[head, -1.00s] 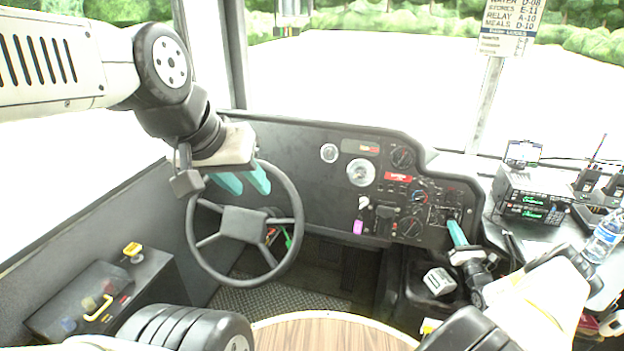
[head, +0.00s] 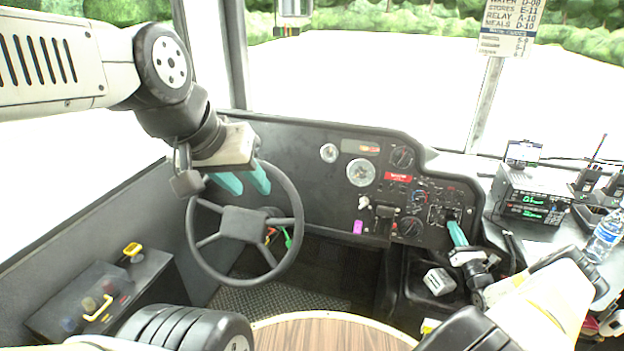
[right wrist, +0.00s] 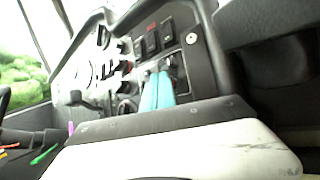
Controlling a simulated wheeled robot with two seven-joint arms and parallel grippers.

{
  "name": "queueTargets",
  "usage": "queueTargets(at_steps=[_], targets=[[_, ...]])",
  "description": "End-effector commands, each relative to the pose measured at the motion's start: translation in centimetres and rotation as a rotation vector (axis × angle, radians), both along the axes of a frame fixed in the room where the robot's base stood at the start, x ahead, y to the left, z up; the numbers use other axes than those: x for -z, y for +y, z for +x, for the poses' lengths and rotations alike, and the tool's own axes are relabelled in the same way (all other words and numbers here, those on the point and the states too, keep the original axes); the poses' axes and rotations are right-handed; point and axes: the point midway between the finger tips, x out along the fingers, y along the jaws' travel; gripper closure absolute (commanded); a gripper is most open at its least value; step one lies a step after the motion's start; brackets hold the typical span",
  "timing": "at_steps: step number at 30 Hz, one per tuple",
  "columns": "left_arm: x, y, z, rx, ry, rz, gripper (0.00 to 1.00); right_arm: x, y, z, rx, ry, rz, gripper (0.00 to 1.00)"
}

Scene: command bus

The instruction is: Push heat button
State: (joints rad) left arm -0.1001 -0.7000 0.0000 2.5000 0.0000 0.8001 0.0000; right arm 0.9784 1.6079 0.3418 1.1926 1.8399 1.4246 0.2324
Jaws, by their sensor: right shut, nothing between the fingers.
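The dashboard panel (head: 400,185) with gauges, knobs and switches stands behind the steering wheel. Which of its small controls is the heat button I cannot tell. My right gripper (head: 455,226) is shut and empty, its teal fingertips at the lower right of the panel, close to a group of switches. In the right wrist view the teal fingers (right wrist: 157,88) lie side by side in front of the panel, just below a row of dark rocker switches (right wrist: 153,40). Whether they touch a control I cannot tell. My left gripper (head: 243,181) hangs above the steering wheel, its two teal fingers slightly apart.
The steering wheel (head: 245,223) is below my left gripper. A radio unit (head: 532,200), a water bottle (head: 603,236) and handheld radios (head: 588,180) stand on the right ledge.

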Motion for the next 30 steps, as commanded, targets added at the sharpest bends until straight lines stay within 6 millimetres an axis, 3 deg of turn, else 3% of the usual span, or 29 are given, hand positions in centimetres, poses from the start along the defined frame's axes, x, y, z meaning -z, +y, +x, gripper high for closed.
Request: queueTargets(at_steps=[10, 30], targets=[[0.0, 0.0, 0.0, 0.0, 0.0, 0.0, 0.64, -0.1, 0.1, -0.4, -0.001, 0.0, 0.001, 1.0], [0.0, 0.0, 0.0, 0.0, 0.0, 0.0, 0.64, -2.1, 1.4, -5.5, -0.001, 0.001, -0.001, 1.0]])
